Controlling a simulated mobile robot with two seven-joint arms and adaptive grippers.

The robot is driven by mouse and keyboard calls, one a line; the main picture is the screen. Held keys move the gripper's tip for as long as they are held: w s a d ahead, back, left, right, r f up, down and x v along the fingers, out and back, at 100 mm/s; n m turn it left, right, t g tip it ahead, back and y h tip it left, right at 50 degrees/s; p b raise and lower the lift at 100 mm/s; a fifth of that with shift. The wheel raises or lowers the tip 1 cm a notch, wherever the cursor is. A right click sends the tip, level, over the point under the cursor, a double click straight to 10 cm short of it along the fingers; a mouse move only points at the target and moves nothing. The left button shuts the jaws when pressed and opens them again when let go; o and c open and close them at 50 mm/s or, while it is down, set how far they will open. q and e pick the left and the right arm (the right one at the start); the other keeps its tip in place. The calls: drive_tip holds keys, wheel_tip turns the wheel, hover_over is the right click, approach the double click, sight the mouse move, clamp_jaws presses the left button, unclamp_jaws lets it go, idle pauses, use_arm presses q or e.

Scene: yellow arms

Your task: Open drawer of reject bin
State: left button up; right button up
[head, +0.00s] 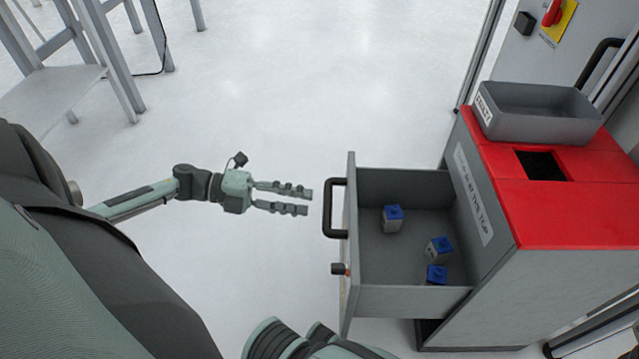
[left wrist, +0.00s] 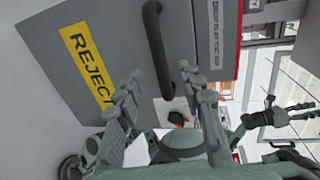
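The reject bin is a grey cabinet with a red top (head: 566,215). Its drawer (head: 410,300) stands pulled out, with several grey and blue blocks (head: 437,250) inside. The black drawer handle (head: 334,208) is on its front, beside a small dark knob (head: 339,268). My left gripper (head: 308,201) is open and empty, its fingers pointing at the handle with a small gap. In the left wrist view the handle (left wrist: 157,45) shows ahead of the spread fingers, next to a yellow REJECT label (left wrist: 88,62). What looks like my right gripper (left wrist: 306,110) shows there, fingers apart.
A grey tray (head: 535,125) sits on the bin's red top, beside a dark square opening (head: 540,165). A grey machine with a red switch (head: 553,13) stands behind. Grey frames (head: 90,60) stand at the upper left. The floor left of the drawer is clear.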

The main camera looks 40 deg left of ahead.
use_arm(q)
drive_tip(key=shift+v, duration=2.6)
drive_tip(key=shift+s, duration=0.1)
